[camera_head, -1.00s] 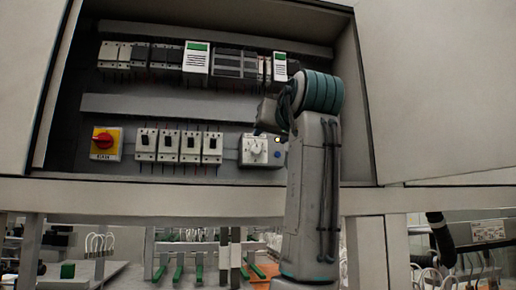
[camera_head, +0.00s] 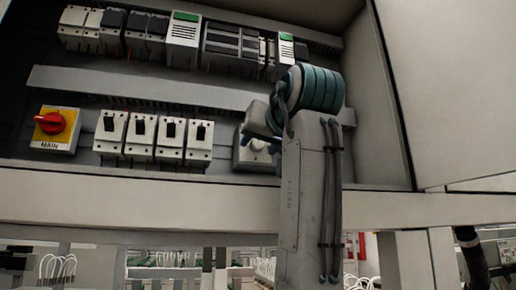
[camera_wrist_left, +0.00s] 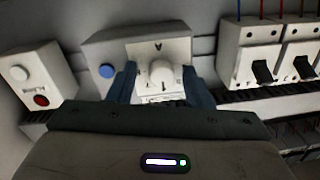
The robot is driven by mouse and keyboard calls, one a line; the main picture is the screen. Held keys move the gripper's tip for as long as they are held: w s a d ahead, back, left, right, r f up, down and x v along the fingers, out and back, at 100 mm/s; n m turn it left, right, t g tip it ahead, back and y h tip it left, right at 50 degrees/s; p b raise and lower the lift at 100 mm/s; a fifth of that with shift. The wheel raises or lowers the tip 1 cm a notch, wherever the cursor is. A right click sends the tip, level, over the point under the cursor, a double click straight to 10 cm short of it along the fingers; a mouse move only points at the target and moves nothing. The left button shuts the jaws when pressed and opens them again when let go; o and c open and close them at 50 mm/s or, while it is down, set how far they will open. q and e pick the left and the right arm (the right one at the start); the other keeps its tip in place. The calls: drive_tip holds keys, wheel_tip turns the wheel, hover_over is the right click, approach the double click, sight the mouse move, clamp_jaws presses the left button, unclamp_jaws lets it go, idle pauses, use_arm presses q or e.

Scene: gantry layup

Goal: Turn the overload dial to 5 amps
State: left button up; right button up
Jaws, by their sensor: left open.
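The overload unit is a pale grey box (camera_head: 246,158) in the cabinet's lower row, right of the breakers; my gripper hides much of it in the head view. In the left wrist view its white round dial (camera_wrist_left: 161,73) sits on a pale face with an "A" mark and small scale marks; the setting is too small to read. A blue button (camera_wrist_left: 107,71) is beside the dial. My left gripper (camera_wrist_left: 160,90) is open, one blue-grey finger on each side of the dial, with gaps visible. It also shows in the head view (camera_head: 266,140). My right gripper is not in view.
Several white breakers (camera_head: 156,137) stand left of the unit, and a red rotary MAIN switch (camera_head: 52,123) on yellow is farther left. A box with a white and a red button (camera_wrist_left: 36,82) shows in the wrist view. A grey duct (camera_head: 150,88) runs above.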

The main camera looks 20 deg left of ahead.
use_arm(q)
drive_tip(key=shift+s+d+r, duration=0.2)
drive_tip(key=shift+s+d, duration=0.1)
drive_tip(key=shift+s, duration=0.25)
drive_tip(key=shift+c, duration=0.3)
drive_tip(key=shift+s+d, duration=0.1)
drive_tip(key=shift+s, duration=0.05)
drive_tip(key=c, duration=0.9)
drive_tip(key=shift+c, duration=0.2)
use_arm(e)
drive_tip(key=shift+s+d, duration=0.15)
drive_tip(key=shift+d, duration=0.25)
